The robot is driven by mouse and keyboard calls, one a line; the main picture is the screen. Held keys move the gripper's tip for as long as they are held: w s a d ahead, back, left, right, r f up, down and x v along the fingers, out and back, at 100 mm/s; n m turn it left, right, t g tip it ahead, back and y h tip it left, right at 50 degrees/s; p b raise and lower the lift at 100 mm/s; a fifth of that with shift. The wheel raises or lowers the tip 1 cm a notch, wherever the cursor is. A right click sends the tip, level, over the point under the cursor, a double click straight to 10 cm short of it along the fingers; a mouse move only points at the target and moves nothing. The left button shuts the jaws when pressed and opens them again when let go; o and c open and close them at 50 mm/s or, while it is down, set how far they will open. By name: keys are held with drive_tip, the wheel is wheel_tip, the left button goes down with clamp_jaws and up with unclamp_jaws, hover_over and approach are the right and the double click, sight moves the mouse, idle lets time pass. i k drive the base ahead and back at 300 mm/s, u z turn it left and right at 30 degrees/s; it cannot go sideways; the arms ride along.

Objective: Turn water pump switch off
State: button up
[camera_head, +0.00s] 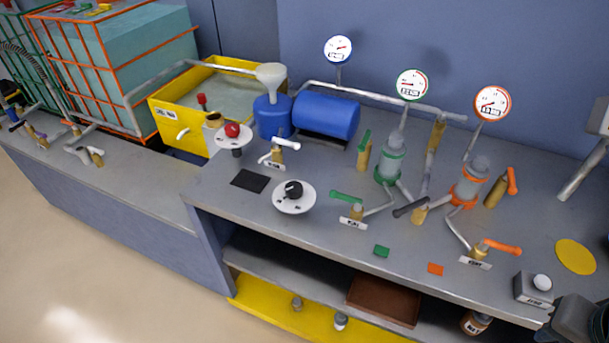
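A round white dial with a black knob (294,194) sits on the grey bench, left of centre. A second white plate with a red knob (232,131) stands behind it to the left, beside the blue funnel tank. I cannot read a label that tells which is the water pump switch. A small grey box with a white button (541,283) sits at the bench's front right. A dark part of my arm's end (577,320) shows at the bottom right corner, cut off by the frame. Its fingers cannot be made out. It is near the button box and far from both knobs.
A blue tank (326,114), a green-ringed vessel (390,160) and an orange-ringed vessel (469,182) stand along the back with pipes, valves and gauges. A yellow tub (168,122) is at left. Bare bench lies around the black-knob dial's front.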

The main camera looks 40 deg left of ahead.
sight(294, 189)
drive_tip(key=u, duration=2.45)
drive_tip(key=k, duration=0.6)
drive_tip(key=u, duration=1.05)
drive_tip(key=i, duration=0.9)
drive_tip(key=z, duration=0.65)
drive_tip(key=i, duration=0.45)
drive_tip(key=z, duration=0.55)
